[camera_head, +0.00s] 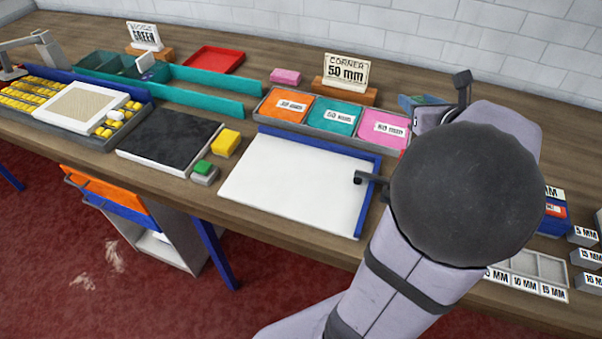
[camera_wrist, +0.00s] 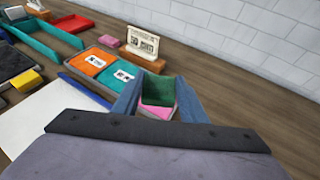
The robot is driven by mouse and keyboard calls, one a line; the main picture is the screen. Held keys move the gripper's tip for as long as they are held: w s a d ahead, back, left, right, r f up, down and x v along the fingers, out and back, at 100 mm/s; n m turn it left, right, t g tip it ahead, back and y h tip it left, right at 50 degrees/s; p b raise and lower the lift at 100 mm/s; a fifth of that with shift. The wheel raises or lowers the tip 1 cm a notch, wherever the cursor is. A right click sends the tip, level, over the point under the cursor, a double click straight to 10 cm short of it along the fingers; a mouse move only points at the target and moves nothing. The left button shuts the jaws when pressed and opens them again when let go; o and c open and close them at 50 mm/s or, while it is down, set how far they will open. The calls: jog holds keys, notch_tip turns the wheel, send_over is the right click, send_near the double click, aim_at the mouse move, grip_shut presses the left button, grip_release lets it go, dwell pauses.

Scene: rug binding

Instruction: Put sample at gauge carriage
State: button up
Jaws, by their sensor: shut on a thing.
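My gripper (camera_wrist: 157,82) is shut on a dark green sample (camera_wrist: 159,88), which shows between its two blue-grey fingers in the wrist view. The sample is above the pink end of the grey swatch tray (camera_wrist: 88,85). In the head view my gripper (camera_head: 428,106) is mostly hidden behind my wrist, at the tray's right end, and the sample cannot be made out clearly. I cannot tell which part is the gauge carriage. A white board (camera_head: 290,185) with a blue edge rail (camera_head: 318,141) lies left of my arm.
The swatch tray has orange (camera_head: 290,106), teal (camera_head: 333,115) and pink (camera_head: 382,128) sections. A "CORNER 50 mm" sign (camera_head: 345,73) stands behind it. A black slab (camera_head: 168,140), yellow block (camera_head: 226,142) and small green-topped block (camera_head: 203,171) are left. Labelled mm blocks (camera_head: 586,257) are right.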

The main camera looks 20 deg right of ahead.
jog(key=w+a+f+n+y+b, duration=0.1)
jog(key=w+a+f+n+y, duration=0.25)
jog(key=a, duration=0.35)
jog(key=w+a+f+n+y+b, duration=0.1)
jog(key=w+a+f+n+y, duration=0.3)
jog(key=a, duration=0.3)
jog(key=n+g+y+b, duration=0.1)
jog(key=n+g+y, duration=0.2)
jog(key=n+y, duration=0.3)
send_over(301, 185)
notch_tip(301, 185, down, 3)
jog(key=shift+m+y, duration=0.25)
jog(key=shift+m, duration=0.1)
jog(key=shift+f, duration=5.15)
jog(key=shift+f, duration=0.2)
jog(key=o, duration=1)
jog(key=shift+r, duration=0.1)
